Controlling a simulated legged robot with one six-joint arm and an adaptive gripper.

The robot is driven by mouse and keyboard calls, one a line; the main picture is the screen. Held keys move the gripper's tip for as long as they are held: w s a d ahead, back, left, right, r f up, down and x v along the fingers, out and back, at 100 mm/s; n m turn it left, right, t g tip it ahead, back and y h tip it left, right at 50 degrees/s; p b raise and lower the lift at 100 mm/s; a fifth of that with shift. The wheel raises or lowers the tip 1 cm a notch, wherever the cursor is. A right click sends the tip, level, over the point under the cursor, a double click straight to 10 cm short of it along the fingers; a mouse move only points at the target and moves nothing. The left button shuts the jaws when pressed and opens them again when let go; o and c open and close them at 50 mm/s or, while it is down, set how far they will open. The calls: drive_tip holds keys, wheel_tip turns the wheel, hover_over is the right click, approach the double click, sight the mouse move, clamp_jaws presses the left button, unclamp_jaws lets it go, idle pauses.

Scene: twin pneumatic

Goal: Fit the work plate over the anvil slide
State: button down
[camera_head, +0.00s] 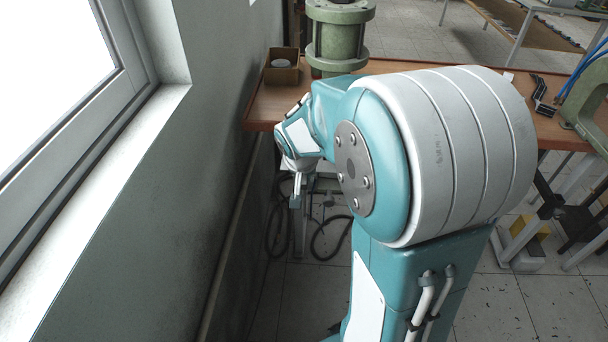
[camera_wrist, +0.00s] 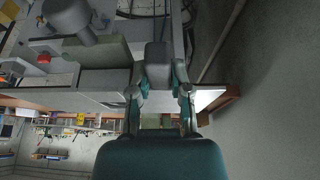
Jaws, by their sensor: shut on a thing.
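My gripper (camera_wrist: 160,82) is shut on a small grey block, seemingly the work plate (camera_wrist: 158,62), which sits between its two fingers in the wrist view. In the head view my gripper (camera_head: 297,184) hangs low at the left, short of the bench's front edge, with a small grey piece at its tip. A green press with a ribbed cylinder (camera_head: 338,38) stands on the bench behind my arm. Its lower part is hidden by my arm. I cannot make out the anvil slide in either view.
The wooden bench (camera_head: 262,112) runs across the back, with a small open box (camera_head: 283,66) at its left end. A wall and window are close on the left. A green frame with blue hoses (camera_head: 588,100) is at the right. Black cables hang below the bench.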

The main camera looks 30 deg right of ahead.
drive_tip(key=shift+f, duration=0.25)
idle(0.3)
drive_tip(key=shift+c, duration=2.4)
unclamp_jaws()
drive_tip(key=shift+r, duration=0.1)
drive_tip(key=v, duration=1.1)
drive_tip(key=shift+s+r, duration=0.15)
drive_tip(key=shift+r, duration=0.2)
drive_tip(key=shift+a, duration=0.2)
